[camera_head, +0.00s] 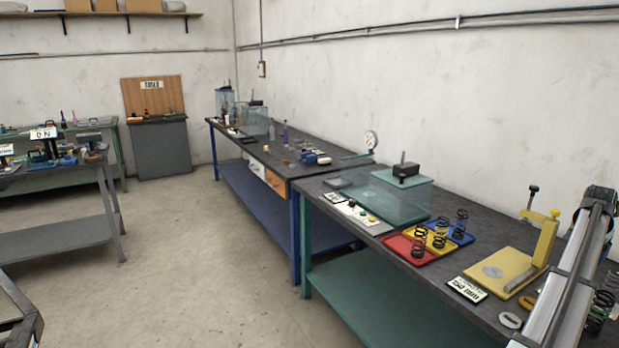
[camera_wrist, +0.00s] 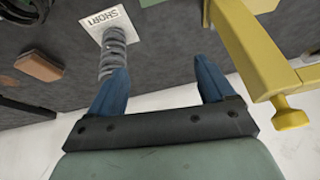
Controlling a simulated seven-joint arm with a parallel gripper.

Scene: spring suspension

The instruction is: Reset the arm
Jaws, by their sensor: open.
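My gripper (camera_wrist: 162,78) shows in the wrist view with its two blue fingers spread wide and nothing between them. A grey coil spring (camera_wrist: 112,45) stands at a white card (camera_wrist: 108,24) marked SHORT, just beyond the left fingertip. The finger overlaps its near end in the picture, and I cannot tell whether they touch. A yellow fixture (camera_wrist: 248,40) with a knob is right of the right finger. It also shows in the head view (camera_head: 522,268) on the near bench. I cannot make out my gripper in the head view.
Red (camera_head: 408,250), yellow (camera_head: 412,233) and blue (camera_head: 464,237) trays with dark springs lie on the near bench. A clear box (camera_head: 395,205) stands behind them. A label card (camera_head: 467,289) lies by the fixture. A brown block (camera_wrist: 40,66) lies left in the wrist view. The floor (camera_head: 190,260) is clear.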

